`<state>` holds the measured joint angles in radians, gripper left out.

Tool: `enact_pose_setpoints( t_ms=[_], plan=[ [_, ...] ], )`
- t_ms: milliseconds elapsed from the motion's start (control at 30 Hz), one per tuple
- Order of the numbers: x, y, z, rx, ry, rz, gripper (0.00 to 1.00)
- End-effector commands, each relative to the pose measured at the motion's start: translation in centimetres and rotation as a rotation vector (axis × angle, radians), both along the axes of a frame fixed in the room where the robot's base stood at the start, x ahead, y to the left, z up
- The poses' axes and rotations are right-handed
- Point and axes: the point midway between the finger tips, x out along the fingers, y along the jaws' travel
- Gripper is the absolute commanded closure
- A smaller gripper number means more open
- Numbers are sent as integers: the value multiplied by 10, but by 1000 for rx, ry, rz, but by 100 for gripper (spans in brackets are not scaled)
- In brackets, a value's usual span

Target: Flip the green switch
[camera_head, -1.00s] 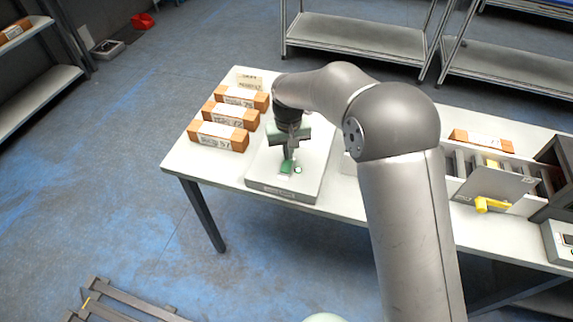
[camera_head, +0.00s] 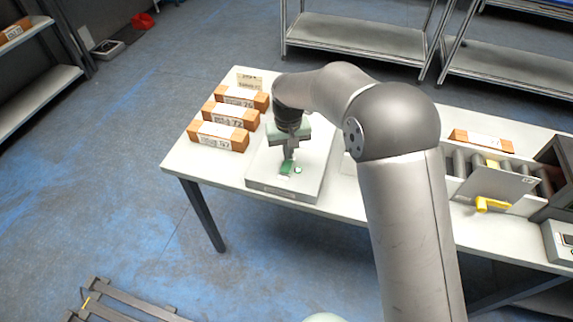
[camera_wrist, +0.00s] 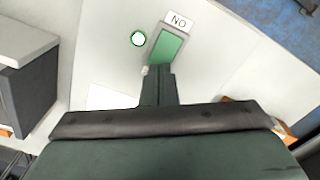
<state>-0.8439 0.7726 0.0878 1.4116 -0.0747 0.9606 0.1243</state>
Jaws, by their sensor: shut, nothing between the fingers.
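The green switch (camera_wrist: 167,48) is a green rectangle in a grey frame on a pale panel, beside a white label (camera_wrist: 179,21) that reads as "NO" or upside-down "ON" in the wrist view. In the head view the switch (camera_head: 287,168) shows at the front of a grey box (camera_head: 305,187) on the table. A round green-rimmed light (camera_wrist: 138,39) sits to its left in the wrist view. My gripper (camera_wrist: 158,72) is shut and empty, its fingertips right at the switch's near end. Whether they touch it I cannot tell. The fingers cover that end.
Several orange-and-white boxes (camera_head: 218,137) lie on the white table (camera_head: 181,160) left of the grey box. To the right is a roller conveyor with a grey plate (camera_head: 495,186) and a yellow handle (camera_head: 487,204). Metal shelves (camera_head: 350,36) stand behind.

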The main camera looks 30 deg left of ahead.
Motion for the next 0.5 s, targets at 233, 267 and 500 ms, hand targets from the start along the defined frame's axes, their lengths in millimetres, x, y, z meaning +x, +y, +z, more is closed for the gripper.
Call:
enact_pose_setpoints(
  t_ms=[233,267,500],
  plan=[
    [0,0,-1,0,0,0,100],
    [0,0,-1,0,0,0,100],
    [0,0,-5,0,0,0,100]
  ],
)
